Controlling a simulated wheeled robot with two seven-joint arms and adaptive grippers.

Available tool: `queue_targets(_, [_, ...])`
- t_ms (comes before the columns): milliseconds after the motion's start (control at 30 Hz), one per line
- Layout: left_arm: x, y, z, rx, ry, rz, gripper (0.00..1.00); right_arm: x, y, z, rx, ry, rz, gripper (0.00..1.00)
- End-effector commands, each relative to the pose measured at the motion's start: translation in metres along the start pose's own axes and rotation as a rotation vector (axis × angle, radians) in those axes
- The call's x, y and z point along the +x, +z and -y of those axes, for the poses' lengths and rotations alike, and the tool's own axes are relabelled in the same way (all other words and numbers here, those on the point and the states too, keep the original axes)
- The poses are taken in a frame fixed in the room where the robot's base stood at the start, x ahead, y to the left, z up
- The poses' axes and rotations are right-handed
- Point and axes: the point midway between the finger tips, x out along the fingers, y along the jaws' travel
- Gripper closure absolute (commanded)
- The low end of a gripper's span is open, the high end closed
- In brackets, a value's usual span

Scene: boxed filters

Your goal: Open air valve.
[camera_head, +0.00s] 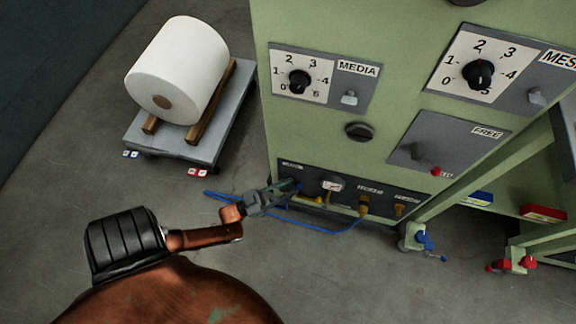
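A dark connection panel (346,195) is low on the green machine. It carries a round white gauge (333,184) and yellow-brass fittings (364,206). My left gripper (287,190) is at the panel's left end, beside the gauge. A small blue part shows at its fingertips and may be the air valve's handle; the gripper covers most of it. I cannot tell whether the fingers touch it or how far they are closed. My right gripper is not in view.
A blue hose (330,230) loops on the floor below the panel. A white roll (179,68) rests on a low grey cart (222,115) at the upper left. Dials and switches fill the machine's front above. Green legs with blue and red clamps stand at the right.

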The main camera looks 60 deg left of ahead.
Motion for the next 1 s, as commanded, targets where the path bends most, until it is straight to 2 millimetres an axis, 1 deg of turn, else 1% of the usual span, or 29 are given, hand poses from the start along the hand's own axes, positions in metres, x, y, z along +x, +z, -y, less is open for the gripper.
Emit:
queue_targets(33, [0.003,-0.002,0.000,0.000,0.000,-0.008,0.76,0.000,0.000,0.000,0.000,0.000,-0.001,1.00])
queue_targets(167, [0.001,-0.001,0.000,-0.001,0.000,-0.003,0.76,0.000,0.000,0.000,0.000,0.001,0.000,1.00])
queue_targets(267, [-0.003,0.001,-0.001,-0.001,0.000,0.001,0.76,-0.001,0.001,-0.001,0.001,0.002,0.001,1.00])
queue_targets(333, [-0.010,0.001,-0.001,-0.001,0.000,0.003,0.76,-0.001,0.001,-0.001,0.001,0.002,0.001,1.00])
queue_targets(467, [-0.032,0.002,-0.001,-0.001,-0.001,0.007,0.76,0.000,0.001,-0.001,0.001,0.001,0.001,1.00])
queue_targets(600, [-0.063,0.002,0.000,-0.001,-0.001,0.007,0.76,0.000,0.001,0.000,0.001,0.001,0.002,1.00])
queue_targets(800, [-0.099,0.001,0.000,0.000,0.000,0.002,0.76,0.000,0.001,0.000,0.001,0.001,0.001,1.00])
queue_targets(900, [-0.110,0.001,0.000,-0.001,0.000,0.000,0.76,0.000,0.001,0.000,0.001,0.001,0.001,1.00])
queue_targets(1000, [-0.117,0.001,0.000,-0.001,0.000,-0.001,0.76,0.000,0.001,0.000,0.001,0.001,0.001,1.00])
